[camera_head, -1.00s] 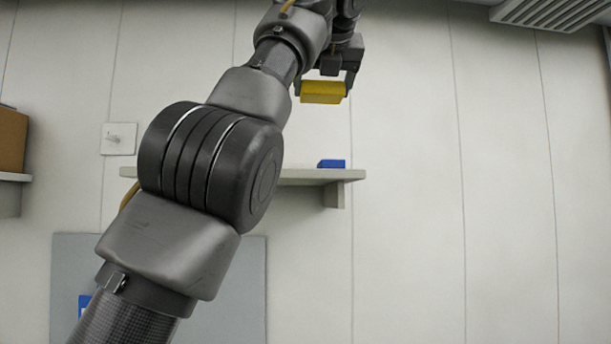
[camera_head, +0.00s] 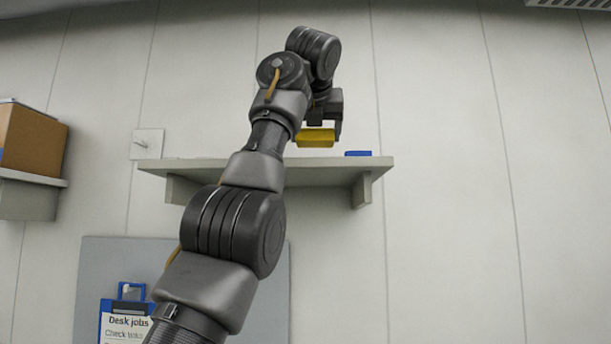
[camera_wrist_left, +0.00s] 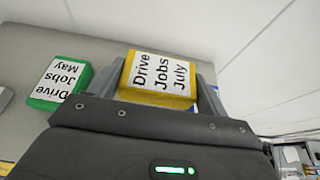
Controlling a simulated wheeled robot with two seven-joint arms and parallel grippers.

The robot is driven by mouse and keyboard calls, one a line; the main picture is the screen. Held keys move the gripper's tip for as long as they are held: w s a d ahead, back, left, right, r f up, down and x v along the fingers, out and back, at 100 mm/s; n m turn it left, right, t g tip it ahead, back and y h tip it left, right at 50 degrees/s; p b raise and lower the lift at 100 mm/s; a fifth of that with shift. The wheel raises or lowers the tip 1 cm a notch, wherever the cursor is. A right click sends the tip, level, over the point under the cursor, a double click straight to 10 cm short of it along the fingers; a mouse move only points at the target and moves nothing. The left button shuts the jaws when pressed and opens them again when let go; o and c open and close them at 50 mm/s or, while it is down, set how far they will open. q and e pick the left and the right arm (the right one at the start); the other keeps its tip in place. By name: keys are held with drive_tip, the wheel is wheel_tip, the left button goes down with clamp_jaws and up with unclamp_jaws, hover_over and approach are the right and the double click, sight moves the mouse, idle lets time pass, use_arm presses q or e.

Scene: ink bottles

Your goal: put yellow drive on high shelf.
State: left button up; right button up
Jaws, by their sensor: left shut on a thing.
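The yellow drive (camera_head: 315,138) is held by my left gripper (camera_head: 318,130) just above the high shelf (camera_head: 330,174) in the head view. In the left wrist view the yellow drive (camera_wrist_left: 158,80) sits between the two fingers of my left gripper (camera_wrist_left: 160,84), its white label reading "Drive Jobs July". Beyond it the shelf surface (camera_wrist_left: 108,45) shows. Whether the drive touches the shelf cannot be told. My right gripper is not in view.
A green drive (camera_wrist_left: 62,82) labelled "Drive Jobs May" lies on the shelf beside the yellow drive. A blue item (camera_head: 358,154) lies near the shelf's right end. A cardboard box (camera_head: 32,138) stands on another shelf at left. A clipboard (camera_head: 126,318) hangs below.

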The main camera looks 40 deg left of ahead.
sight(303, 135)
use_arm(q)
drive_tip(key=shift+w+a+f, duration=0.2)
drive_tip(key=shift+a+f, duration=0.05)
drive_tip(key=shift+f, duration=0.2)
drive_tip(key=shift+w+a+f, duration=0.2)
drive_tip(key=shift+a+f, duration=0.05)
drive_tip(key=shift+f, duration=0.2)
drive_tip(key=shift+s+a+b, duration=0.2)
drive_tip(key=shift+s+b, duration=0.1)
drive_tip(key=shift+s, duration=0.4)
drive_tip(key=shift+s+a, duration=0.15)
drive_tip(key=shift+s, duration=0.55)
drive_tip(key=f, duration=0.1)
drive_tip(key=w+f+b, duration=0.1)
drive_tip(key=f, duration=0.1)
drive_tip(key=shift+a, duration=0.2)
drive_tip(key=shift+w+f, duration=0.2)
drive_tip(key=shift+f, duration=0.15)
drive_tip(key=shift+s+r, duration=0.15)
drive_tip(key=shift+s, duration=0.25)
drive_tip(key=shift+d+f+b, duration=0.1)
drive_tip(key=shift+f+b, duration=0.15)
drive_tip(key=shift+b, duration=0.1)
drive_tip(key=o, duration=1.2)
drive_tip(key=shift+w, duration=0.15)
drive_tip(key=shift+c, duration=0.2)
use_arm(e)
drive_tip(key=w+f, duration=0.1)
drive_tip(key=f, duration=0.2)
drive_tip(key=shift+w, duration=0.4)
